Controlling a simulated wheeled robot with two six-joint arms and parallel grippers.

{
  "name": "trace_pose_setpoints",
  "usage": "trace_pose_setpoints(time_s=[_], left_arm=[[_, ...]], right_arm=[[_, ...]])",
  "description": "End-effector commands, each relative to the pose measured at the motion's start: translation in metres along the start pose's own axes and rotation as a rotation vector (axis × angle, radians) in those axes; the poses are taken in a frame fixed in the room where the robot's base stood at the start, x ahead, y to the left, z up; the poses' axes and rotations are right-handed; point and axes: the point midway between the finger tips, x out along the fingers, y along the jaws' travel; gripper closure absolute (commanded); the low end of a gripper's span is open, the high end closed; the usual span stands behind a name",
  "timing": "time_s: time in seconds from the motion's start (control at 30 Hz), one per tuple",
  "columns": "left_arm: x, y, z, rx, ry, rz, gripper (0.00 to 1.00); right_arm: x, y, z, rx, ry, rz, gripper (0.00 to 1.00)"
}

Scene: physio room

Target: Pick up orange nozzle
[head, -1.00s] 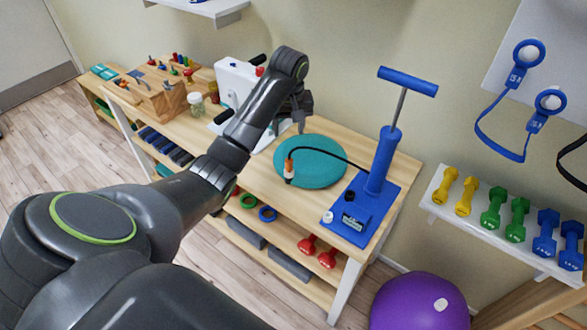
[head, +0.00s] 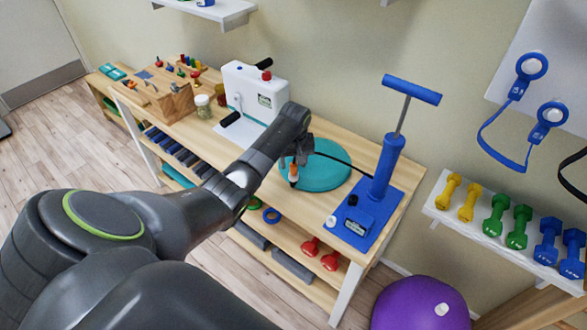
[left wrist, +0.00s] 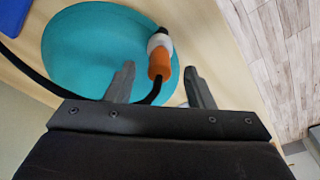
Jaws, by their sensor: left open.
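The orange nozzle (head: 293,172) sits at the end of a black hose, at the near left edge of the teal disc (head: 326,172) on the wooden bench. The hose leads to the blue hand pump (head: 378,185). My left gripper (head: 290,160) is just above and behind the nozzle. In the left wrist view, the nozzle (left wrist: 159,60), orange with a white collar, lies between and ahead of the open fingers of the left gripper (left wrist: 158,82). I cannot tell whether a finger touches it. My right gripper is not in view.
A white device (head: 252,92) with a red knob stands behind my left arm, beside a small jar (head: 203,106). A wooden pegboard box (head: 165,98) is farther left. A shelf of coloured dumbbells (head: 500,228) and a purple ball (head: 420,302) are at the right.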

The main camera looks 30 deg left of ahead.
Motion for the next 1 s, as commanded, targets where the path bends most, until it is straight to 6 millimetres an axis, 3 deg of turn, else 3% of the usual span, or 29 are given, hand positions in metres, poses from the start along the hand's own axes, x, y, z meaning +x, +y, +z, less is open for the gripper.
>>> trace_pose_setpoints(time_s=[0.2,0.5,0.83,1.0], left_arm=[[0.019,0.001,0.0,0.001,-0.001,0.0,0.52],[0.022,0.001,0.0,0.001,0.001,0.001,0.52],[0.022,0.0,0.0,0.001,0.0,0.001,0.95],[0.022,0.0,0.0,0.001,0.001,0.001,0.97]], right_arm=[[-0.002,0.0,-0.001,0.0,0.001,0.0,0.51],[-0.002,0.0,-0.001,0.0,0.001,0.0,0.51],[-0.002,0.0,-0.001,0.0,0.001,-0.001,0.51],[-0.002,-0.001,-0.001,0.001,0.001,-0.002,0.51]])
